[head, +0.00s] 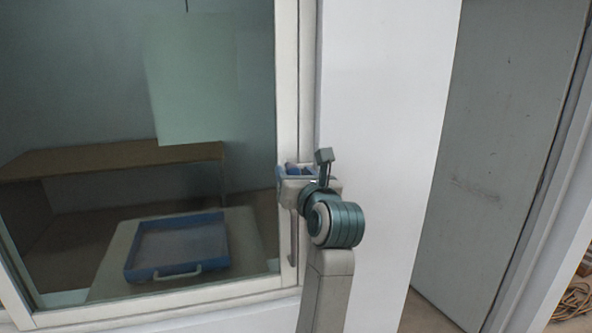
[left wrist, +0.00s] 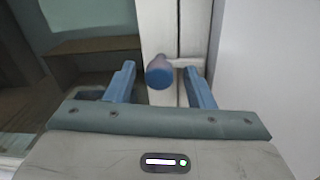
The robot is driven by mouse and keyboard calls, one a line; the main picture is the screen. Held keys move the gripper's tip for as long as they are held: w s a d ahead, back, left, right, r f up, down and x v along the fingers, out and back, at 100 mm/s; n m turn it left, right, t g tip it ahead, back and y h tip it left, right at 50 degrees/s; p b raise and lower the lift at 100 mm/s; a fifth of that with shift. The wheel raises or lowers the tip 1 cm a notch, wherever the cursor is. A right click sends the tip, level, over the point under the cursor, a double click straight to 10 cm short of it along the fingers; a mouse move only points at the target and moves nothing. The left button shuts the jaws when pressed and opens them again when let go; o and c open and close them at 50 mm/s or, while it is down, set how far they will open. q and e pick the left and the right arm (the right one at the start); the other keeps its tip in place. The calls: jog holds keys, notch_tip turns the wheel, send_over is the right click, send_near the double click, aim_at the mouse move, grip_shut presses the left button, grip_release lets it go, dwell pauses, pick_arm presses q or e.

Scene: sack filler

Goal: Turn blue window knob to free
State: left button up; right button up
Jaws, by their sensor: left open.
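The blue window knob (left wrist: 159,72) shows in the left wrist view, a round blue end on the pale window frame, with a light bar running from it to the right. My left gripper (left wrist: 160,69) is open, with one blue finger on each side of the knob and a visible gap on both sides. In the head view my left gripper (head: 291,171) is at the right upright of the window frame. There the gripper and wrist mostly cover the knob. My right gripper is in neither view.
The window pane (head: 90,80) fills the left. Behind it are a blue tray (head: 128,268) with a handle and a brown bench (head: 100,158). A white wall (head: 385,110) and grey door (head: 500,160) stand right.

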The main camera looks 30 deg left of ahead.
pick_arm(q)
jog(key=shift+s+d, duration=0.1)
jog(key=shift+c, duration=1.1)
jog(key=c, duration=0.7)
jog(key=shift+c, duration=0.4)
pick_arm(e)
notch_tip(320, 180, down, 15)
jog(key=b, duration=1.6)
pick_arm(q)
jog(key=n+b, duration=0.4)
jog(key=n, duration=1.3)
jog(key=shift+s+h, duration=0.1)
jog(key=shift+h, duration=0.3)
jog(key=shift+r+n+t+b, duration=0.15)
jog(key=shift+n+t+b, duration=0.15)
jog(key=shift+b, duration=0.1)
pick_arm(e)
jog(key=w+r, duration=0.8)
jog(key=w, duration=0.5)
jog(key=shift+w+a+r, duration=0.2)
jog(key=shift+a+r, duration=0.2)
